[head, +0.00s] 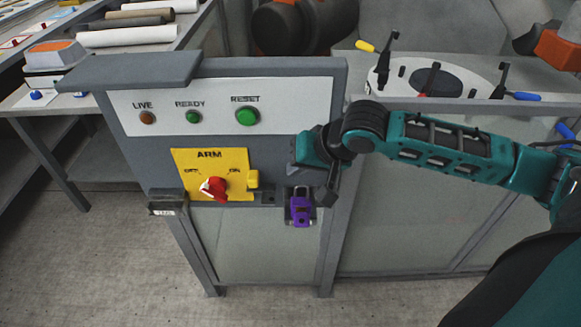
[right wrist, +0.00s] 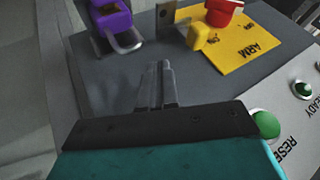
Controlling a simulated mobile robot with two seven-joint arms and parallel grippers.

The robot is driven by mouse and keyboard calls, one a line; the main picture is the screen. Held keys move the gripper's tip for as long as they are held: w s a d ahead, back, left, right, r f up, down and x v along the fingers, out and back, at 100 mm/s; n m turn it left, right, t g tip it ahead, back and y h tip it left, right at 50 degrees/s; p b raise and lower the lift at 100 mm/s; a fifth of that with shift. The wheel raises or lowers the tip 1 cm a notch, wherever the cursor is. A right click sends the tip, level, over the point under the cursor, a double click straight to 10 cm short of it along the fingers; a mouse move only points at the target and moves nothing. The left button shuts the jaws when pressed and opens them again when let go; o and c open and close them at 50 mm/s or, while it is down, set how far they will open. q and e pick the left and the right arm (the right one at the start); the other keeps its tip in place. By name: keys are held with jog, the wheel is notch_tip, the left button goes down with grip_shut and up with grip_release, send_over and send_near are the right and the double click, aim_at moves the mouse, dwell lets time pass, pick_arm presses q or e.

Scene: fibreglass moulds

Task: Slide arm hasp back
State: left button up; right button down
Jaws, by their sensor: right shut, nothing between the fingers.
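The yellow ARM plate (head: 210,160) is on the grey control box, with a red rotary switch (head: 214,188) between its OFF and ON marks. The small yellow hasp tab (head: 253,179) is at the plate's right edge. A grey slotted lug (head: 267,197) stands beside it and also shows in the right wrist view (right wrist: 167,17). A purple padlock (head: 300,208) hangs to the right of the lug, apart from it. My right gripper (right wrist: 160,86) is shut and empty, in front of the box face, above the padlock and to the right of the tab, touching neither.
LIVE, READY and RESET (head: 247,116) lamps or buttons are on the white strip above. A grey ledge (head: 135,70) juts out at the box's top left. A small dark tagged block (head: 167,206) projects at lower left. A bench with tools (head: 430,80) is behind my right arm.

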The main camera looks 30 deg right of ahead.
jog(key=v, duration=0.6)
jog(key=shift+r+p, duration=0.3)
jog(key=shift+p, duration=0.05)
jog(key=shift+s+a, duration=0.1)
jog(key=s+a+f+n+g+h, duration=0.1)
jog(key=s+a+f+n+g, duration=0.15)
jog(key=s+f, duration=0.5)
jog(key=s+a+f+n+g+h, duration=0.1)
jog(key=s+a+f+n, duration=0.3)
jog(key=s+f, duration=0.3)
jog(key=w+a+f+n+t+y, duration=0.1)
jog(key=w+a+f+t, duration=0.2)
jog(key=w+f+t, duration=0.3)
jog(key=shift+f+t, duration=0.65)
jog(key=shift+f, duration=0.2)
